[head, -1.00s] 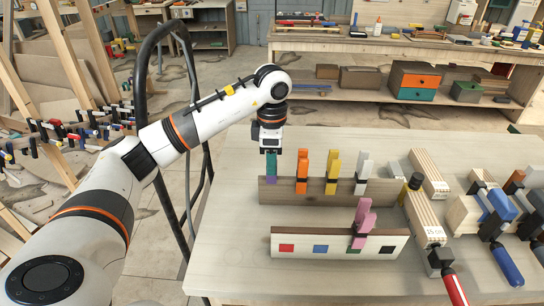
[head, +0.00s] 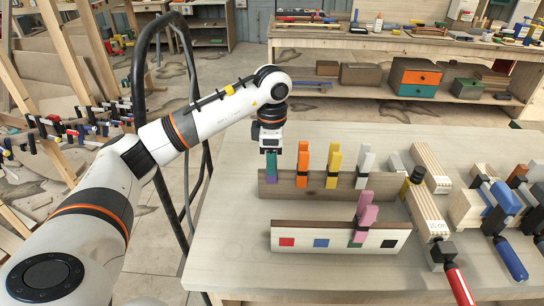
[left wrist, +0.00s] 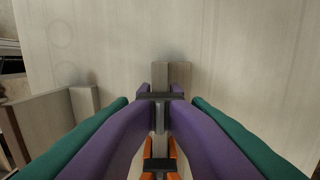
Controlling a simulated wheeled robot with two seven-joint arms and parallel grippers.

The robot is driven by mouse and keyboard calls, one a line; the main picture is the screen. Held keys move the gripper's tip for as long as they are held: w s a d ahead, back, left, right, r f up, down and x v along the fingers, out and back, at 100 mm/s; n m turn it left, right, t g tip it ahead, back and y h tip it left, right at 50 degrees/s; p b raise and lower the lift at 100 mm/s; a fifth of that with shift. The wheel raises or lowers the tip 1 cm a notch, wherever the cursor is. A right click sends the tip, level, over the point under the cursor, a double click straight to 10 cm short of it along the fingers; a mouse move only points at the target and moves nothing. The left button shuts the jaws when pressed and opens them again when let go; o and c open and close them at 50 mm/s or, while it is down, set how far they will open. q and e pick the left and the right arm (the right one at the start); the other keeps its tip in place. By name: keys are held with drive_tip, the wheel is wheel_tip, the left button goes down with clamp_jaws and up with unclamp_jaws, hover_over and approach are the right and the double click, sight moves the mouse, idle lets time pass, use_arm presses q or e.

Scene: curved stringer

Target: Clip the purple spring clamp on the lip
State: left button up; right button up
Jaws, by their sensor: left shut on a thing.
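The purple spring clamp (left wrist: 108,148) has its handles between the teal fingers of my left gripper (left wrist: 160,127) in the left wrist view. In the head view my left gripper (head: 271,165) points down at the left end of the rear brown board (head: 330,183). It is shut on the clamp, and only a little purple shows below the fingers. The clamp's jaws are at the board's top edge; their exact contact is hidden. The lip is the top edge of the front white board (head: 300,232), which has coloured squares. A pink clamp (head: 366,212) sits on it. My right gripper is out of view.
Orange (head: 303,163), yellow (head: 333,165) and white (head: 364,167) clamps stand on the rear board, to the right of my left gripper. Wooden beams (head: 425,215) and bar clamps (head: 508,258) fill the table's right side. The table's left front is clear.

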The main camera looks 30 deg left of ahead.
use_arm(q)
drive_tip(key=shift+f, duration=0.1)
idle(0.3)
drive_tip(key=shift+f+b, duration=0.35)
drive_tip(key=shift+f, duration=0.05)
drive_tip(key=o, duration=1.2)
drive_tip(key=shift+o, duration=0.2)
wheel_tip(320, 180, up, 6)
drive_tip(key=shift+r+b, duration=0.1)
drive_tip(key=shift+b, duration=0.45)
wheel_tip(320, 180, up, 6)
drive_tip(key=shift+f+p, duration=0.1)
drive_tip(key=shift+p, duration=0.6)
